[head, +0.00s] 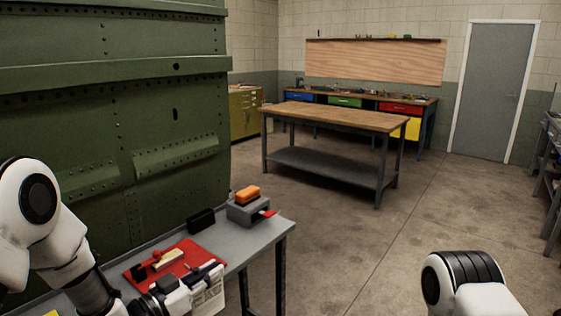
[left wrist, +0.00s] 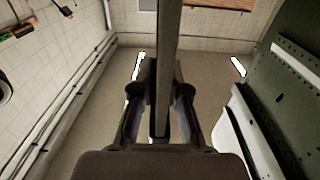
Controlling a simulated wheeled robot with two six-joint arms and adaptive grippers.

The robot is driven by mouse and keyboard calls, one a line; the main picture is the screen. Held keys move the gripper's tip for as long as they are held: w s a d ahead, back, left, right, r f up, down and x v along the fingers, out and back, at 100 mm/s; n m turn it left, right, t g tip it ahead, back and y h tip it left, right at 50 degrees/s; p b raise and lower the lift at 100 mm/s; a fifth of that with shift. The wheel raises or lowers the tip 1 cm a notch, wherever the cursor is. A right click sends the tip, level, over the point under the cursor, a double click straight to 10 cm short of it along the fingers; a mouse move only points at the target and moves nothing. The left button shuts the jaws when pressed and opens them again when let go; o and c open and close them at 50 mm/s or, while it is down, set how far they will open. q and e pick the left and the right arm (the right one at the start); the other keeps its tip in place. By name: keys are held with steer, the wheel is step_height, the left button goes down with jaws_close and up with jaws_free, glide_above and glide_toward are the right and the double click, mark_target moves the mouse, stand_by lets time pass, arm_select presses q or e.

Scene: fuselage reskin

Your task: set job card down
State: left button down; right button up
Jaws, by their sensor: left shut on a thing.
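The job card (head: 209,293) is a pale sheet with printed lines, at the bottom of the head view by the grey bench's front edge. My left gripper (head: 188,283) is shut on it and partly hides it. In the left wrist view the job card (left wrist: 168,45) shows as a narrow grey strip, seen nearly edge-on, between the fingers of my left gripper (left wrist: 160,92). I cannot tell whether the card touches the bench (head: 235,252). My right gripper is out of view.
On the bench lie a red mat (head: 188,250) with small tools, a black box (head: 201,220) and a grey box (head: 247,211) with an orange block (head: 247,194) on top. A green riveted fuselage panel (head: 110,120) rises behind. A wooden-topped table (head: 340,116) stands farther off.

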arm_select(q)
step_height(320, 180, down, 17)
steer(key=s+d+n+t+y, duration=0.2)
steer(key=s+n+t+y, duration=0.1)
steer(key=y, duration=0.1)
steer(key=a+r+n+t+y, duration=0.1)
steer(key=a+r+n+y, duration=0.2)
steer(key=a+y, duration=0.3)
steer(key=shift+w+a+n+y, duration=0.3)
steer(key=shift+w+n+y, duration=0.1)
steer(key=shift+n+y, duration=0.45)
